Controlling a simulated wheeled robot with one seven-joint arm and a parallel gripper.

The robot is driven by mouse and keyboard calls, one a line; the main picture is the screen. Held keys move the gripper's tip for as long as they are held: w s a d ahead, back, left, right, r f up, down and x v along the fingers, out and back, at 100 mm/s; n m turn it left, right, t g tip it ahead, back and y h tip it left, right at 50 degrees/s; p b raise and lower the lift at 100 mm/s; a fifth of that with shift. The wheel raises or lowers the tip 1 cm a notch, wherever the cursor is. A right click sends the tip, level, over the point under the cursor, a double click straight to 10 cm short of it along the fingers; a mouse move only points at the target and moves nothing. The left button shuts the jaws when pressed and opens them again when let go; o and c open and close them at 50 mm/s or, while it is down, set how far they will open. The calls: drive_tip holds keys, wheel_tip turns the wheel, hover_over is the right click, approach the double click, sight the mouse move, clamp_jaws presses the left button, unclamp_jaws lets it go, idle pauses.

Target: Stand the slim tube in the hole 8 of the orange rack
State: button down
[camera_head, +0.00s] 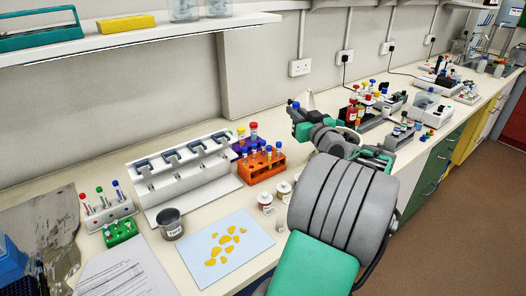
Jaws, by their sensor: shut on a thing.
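The orange rack (262,171) stands on the bench right of the long white holder, with several capped tubes in it. Its caps look blue and orange-red. The hole numbers are too small to read, so I cannot tell which hole is 8 or whether it is free. My grey and green arm reaches over the bench right of the rack. My gripper's fingers do not show; the arm's own links cover that area. I cannot make out the slim tube apart from the other tubes.
A purple rack (240,147) stands close behind the orange one. The white holder (185,175) is at left. White jars (266,199) stand in front of the rack. A blue sheet with yellow pieces (255,235), a grey cup (171,224) and a small green rack (119,232) lie nearer.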

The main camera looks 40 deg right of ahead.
drive_tip(key=w+d+f+p, duration=0.3)
drive_tip(key=w+f+p, duration=0.3)
drive_tip(key=w+f, duration=0.6)
drive_tip(key=shift+w+f, duration=0.35)
drive_tip(key=shift+w, duration=0.05)
drive_tip(key=shift+f, duration=0.1)
drive_tip(key=shift+f+b, duration=0.25)
drive_tip(key=shift+b, duration=0.3)
drive_tip(key=shift+f+b, duration=0.35)
drive_tip(key=shift+b, duration=0.25)
drive_tip(key=shift+r, duration=0.1)
drive_tip(key=c, duration=1.4)
unclamp_jaws()
drive_tip(key=shift+c, duration=0.2)
